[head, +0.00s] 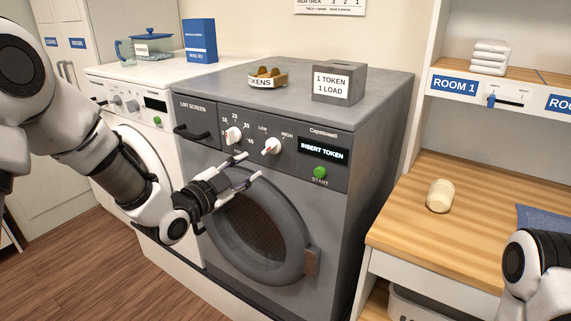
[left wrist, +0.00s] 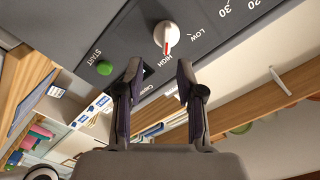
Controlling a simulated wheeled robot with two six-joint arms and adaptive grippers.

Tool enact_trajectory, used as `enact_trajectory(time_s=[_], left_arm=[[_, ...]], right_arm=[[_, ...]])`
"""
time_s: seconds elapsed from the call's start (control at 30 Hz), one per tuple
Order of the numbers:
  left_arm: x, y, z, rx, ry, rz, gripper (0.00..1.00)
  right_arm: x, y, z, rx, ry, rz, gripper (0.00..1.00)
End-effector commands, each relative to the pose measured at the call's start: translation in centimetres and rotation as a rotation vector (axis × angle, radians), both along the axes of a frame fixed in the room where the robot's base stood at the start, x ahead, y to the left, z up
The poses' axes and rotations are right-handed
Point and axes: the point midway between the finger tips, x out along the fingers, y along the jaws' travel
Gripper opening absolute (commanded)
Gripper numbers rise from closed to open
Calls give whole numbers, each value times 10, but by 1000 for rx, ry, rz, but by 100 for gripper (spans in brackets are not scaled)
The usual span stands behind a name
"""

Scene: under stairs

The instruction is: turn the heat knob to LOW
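The heat knob (head: 271,145) is a white dial on the grey dryer's dark panel, between a LOW label on its left and a HIGH label on its right. In the left wrist view the knob (left wrist: 166,35) shows a red line that points more toward HIGH than LOW. My left gripper (head: 246,169) is open and empty in front of the panel, below and left of the knob. In the left wrist view its fingertips (left wrist: 158,68) are apart, with the knob beyond them and not between them. My right gripper is out of view.
A similar white dial (head: 233,135) sits left of the heat knob, and a green START button (head: 320,172) to its right. The round door (head: 258,240) is below. A token box (head: 338,82) and token tray (head: 267,79) stand on top. A wooden counter (head: 400,220) is at right.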

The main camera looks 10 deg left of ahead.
Motion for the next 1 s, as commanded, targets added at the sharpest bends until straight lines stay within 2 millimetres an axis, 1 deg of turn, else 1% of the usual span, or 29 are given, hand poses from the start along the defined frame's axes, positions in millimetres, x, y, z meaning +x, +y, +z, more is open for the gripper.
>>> enact_trajectory(time_s=[0.03, 0.1, 0.17, 0.4, 0.5, 0.6, 0.77, 0.8, 0.87, 0.9, 1.0], left_arm=[[1, 0, 7, 0, -16, 1, 38], [6, -2, 12, 1, -21, 1, 38], [13, -5, 11, 3, -17, 1, 38], [57, -21, 11, 2, -17, 2, 38], [68, -25, 11, 0, -15, 3, 38], [73, -27, 10, -1, -15, 3, 38], [73, -27, 9, -2, -14, 3, 38], [73, -27, 9, -2, -14, 3, 34], [73, -27, 9, -2, -14, 3, 13], [73, -27, 9, -2, -14, 3, 0], [73, -27, 9, -2, -14, 3, 0]], right_arm=[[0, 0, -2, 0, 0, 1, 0], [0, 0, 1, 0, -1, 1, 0], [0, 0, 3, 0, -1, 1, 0], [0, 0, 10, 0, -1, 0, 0], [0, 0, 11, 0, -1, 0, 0], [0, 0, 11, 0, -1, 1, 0], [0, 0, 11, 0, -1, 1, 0], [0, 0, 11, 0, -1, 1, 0], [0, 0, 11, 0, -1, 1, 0], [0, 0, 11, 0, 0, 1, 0], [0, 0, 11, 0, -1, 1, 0]])
